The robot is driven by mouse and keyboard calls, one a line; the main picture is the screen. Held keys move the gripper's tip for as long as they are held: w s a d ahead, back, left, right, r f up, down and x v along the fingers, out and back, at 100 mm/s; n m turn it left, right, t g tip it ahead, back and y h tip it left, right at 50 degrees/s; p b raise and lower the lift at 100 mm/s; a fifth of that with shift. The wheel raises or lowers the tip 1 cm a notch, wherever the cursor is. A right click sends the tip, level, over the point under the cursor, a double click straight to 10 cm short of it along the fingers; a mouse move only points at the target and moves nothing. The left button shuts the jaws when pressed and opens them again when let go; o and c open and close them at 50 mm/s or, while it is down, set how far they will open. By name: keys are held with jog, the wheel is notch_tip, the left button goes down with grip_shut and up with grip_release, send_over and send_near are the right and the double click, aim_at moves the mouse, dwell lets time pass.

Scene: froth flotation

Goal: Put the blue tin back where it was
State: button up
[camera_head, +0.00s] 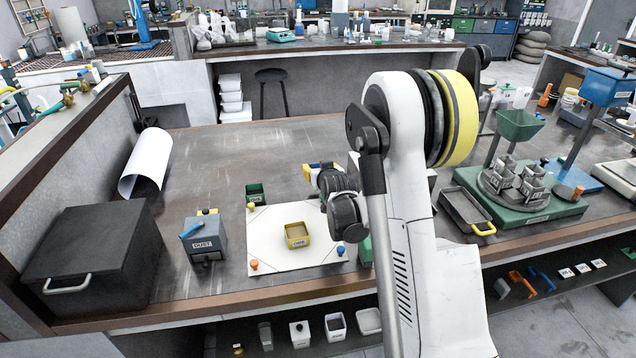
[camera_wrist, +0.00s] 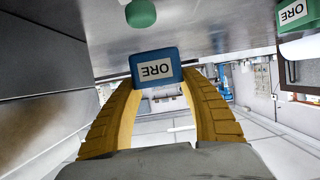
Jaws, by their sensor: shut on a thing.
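My gripper (camera_wrist: 157,82) has its two yellow fingers shut on the blue tin (camera_wrist: 155,62), which carries a white ORE label, upside down in the wrist view. In the head view my arm hides most of the gripper; a bit of yellow and blue shows above the table, behind the white board (camera_head: 275,222). A yellow tin (camera_head: 297,242) with a label stands on that board. A green tin (camera_head: 256,195) stands at the board's back left corner. Another green thing (camera_head: 365,252) shows at the board's right, partly behind my arm.
A DUST box (camera_head: 206,243) with a blue-handled tool stands left of the board. A black case (camera_head: 95,250) and a white paper roll (camera_head: 146,163) are farther left. A grey tray (camera_head: 466,209) and green-based apparatus (camera_head: 520,205) stand right. The table behind the board is clear.

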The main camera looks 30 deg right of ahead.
jog(key=shift+f+b, duration=0.8)
jog(key=shift+f, duration=1.15)
jog(key=shift+f, duration=0.1)
jog(key=shift+f, duration=0.15)
jog(key=o, duration=1.2)
jog(key=shift+r, duration=0.2)
